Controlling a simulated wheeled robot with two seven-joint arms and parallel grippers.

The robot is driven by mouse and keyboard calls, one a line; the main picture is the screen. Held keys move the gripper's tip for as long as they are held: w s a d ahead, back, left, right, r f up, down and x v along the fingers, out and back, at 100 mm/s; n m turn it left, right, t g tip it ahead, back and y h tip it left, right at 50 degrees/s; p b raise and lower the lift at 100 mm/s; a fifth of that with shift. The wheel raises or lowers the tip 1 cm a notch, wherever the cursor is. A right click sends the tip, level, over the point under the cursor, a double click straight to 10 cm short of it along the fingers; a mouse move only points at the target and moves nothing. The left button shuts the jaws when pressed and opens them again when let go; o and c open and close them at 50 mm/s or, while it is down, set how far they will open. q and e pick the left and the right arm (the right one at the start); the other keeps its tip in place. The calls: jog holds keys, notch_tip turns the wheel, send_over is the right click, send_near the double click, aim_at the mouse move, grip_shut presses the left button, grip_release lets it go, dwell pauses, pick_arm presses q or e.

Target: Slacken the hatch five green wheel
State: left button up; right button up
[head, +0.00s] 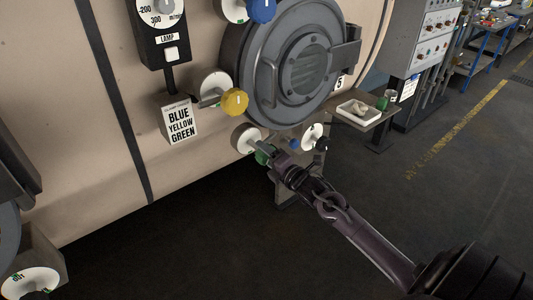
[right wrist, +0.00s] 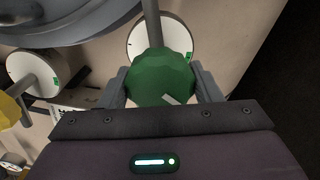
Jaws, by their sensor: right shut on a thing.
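The green wheel (head: 263,154) sits on a stem in front of a white dial plate (head: 243,138), below the round grey hatch (head: 290,62) marked 5. My right gripper (head: 270,153) reaches it from the lower right and hides part of it in the head view. In the right wrist view the green wheel (right wrist: 160,78) is between the two fingers, one on each side, and the gripper is shut on it. A pale mark shows on the wheel's face. The dial plate (right wrist: 178,34) shows behind it with a green patch. My left gripper is not in view.
A yellow wheel (head: 234,102) is just above, and a blue wheel (head: 262,10) is higher. A label box (head: 180,118) reads BLUE YELLOW GREEN. A small shelf (head: 372,119) holds a tray. Open floor lies right.

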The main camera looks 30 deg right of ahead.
jog(key=m+p, duration=0.1)
jog(key=m, duration=0.3)
jog(key=shift+m, duration=0.3)
jog(key=m+p, duration=0.1)
jog(key=m, duration=0.2)
jog(key=shift+m+p, duration=0.35)
jog(key=shift+m, duration=0.05)
jog(key=m+p, duration=0.1)
jog(key=m, duration=0.3)
jog(key=shift+p, duration=0.3)
jog(key=m+p, duration=0.1)
jog(key=m, duration=0.3)
jog(key=m+p, duration=0.1)
jog(key=m, duration=0.2)
jog(key=shift+m+p, duration=0.35)
jog(key=shift+m, duration=0.05)
jog(key=m+p, duration=0.1)
jog(key=m, duration=0.2)
jog(key=shift+m, duration=0.3)
jog(key=m+p, duration=0.2)
jog(key=m, duration=0.2)
jog(key=shift+a+f+m+p, duration=0.1)
jog(key=shift+m+p, duration=0.25)
jog(key=shift+m, duration=1.25)
